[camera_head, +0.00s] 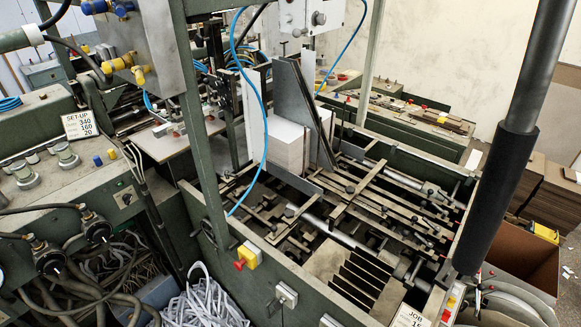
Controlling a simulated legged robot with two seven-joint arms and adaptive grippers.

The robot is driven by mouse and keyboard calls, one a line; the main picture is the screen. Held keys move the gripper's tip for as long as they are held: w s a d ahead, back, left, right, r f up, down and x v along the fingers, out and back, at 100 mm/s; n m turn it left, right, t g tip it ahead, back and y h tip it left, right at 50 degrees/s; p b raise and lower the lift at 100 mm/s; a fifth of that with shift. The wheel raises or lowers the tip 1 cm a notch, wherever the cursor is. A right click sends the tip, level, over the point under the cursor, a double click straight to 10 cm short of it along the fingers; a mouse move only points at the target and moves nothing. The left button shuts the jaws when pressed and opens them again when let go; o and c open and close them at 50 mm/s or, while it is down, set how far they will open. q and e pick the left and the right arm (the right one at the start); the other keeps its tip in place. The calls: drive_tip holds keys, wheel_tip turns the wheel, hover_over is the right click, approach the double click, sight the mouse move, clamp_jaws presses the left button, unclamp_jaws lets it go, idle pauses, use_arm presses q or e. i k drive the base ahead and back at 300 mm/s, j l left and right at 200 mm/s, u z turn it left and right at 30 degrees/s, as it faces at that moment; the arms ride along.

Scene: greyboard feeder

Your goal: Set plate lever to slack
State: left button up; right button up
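Neither of my grippers shows in the head view. No part in view is labelled as the plate lever, so I cannot tell for certain which it is. A large grey rod with a thick black sleeve (497,190) slants down across the right side, close to the camera. Its lower end sits near the machine's right front corner. A stack of pale board (288,145) stands in the feeder against a dark upright plate (295,95). Slotted bars and rods (375,200) lie across the feeder bed to its right.
A green side panel (45,165) with knobs and a set-up card (79,124) is at left. A yellow box with a red knob (247,257) is on the front frame. Hoses (85,285) and white strips (205,302) fill the lower left. Cardboard stacks (550,195) stand at right.

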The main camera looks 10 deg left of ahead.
sight(227, 173)
drive_tip(key=i+j+z, duration=0.25)
drive_tip(key=j+z, duration=0.2)
drive_tip(key=j, duration=1)
drive_tip(key=j+z, duration=0.5)
drive_tip(key=j, duration=0.9)
